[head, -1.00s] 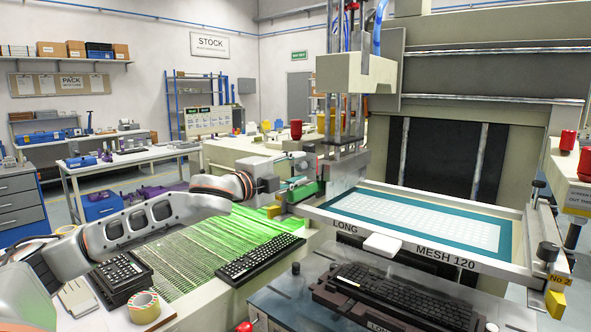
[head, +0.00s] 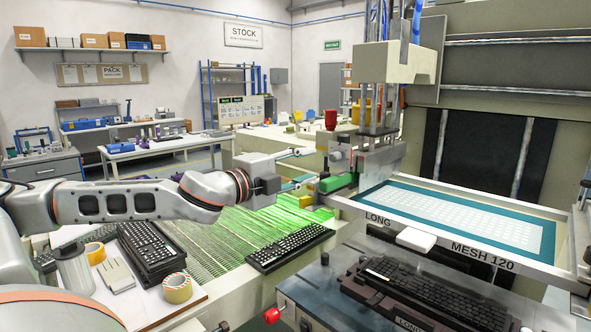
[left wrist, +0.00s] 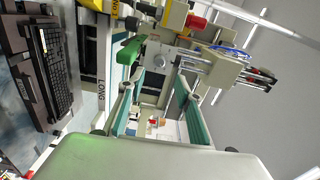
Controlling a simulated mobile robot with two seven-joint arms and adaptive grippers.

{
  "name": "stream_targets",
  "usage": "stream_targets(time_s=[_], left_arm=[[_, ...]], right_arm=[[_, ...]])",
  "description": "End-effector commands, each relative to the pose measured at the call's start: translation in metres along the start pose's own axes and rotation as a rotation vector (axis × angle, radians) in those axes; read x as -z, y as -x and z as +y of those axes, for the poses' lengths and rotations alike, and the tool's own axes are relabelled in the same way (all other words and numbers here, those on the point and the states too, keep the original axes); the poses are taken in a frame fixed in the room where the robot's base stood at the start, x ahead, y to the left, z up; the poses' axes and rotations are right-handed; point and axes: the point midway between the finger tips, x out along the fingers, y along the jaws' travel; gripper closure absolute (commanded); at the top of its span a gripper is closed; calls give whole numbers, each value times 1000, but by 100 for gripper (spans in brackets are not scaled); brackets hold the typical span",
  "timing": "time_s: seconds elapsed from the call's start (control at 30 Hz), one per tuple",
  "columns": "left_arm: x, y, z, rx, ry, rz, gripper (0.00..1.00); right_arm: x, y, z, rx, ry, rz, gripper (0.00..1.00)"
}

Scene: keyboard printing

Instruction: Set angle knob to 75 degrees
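My left gripper (head: 303,167) is in the middle of the head view, its two fingers spread apart and empty. It points right at the squeegee carriage of the printing machine, with a gap between. A small round grey knob (head: 336,154) sits on the carriage's near side, just beyond the fingertips; I take it for the angle knob. In the left wrist view a round grey knob (left wrist: 159,61) shows ahead, beyond the opening between the teal-lined fingers (left wrist: 158,95). No angle scale is readable. My right gripper is out of sight.
A green block (head: 338,182) is just below the knob. The screen frame (head: 440,238) extends right, with a white box (head: 416,239) on its front. A keyboard (head: 290,247) lies on the green-lit bed below the gripper; another (head: 430,292) sits in a dark fixture at lower right.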

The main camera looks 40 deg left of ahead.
Motion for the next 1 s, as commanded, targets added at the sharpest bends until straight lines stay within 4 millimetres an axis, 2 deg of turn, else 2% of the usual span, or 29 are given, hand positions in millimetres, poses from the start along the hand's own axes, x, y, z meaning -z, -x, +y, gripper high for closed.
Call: stream_targets(time_s=[0.33,1.0], left_arm=[[0,25,0,-1,-2,0,65],[0,27,0,-1,1,1,65]], right_arm=[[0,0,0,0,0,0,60],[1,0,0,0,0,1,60]])
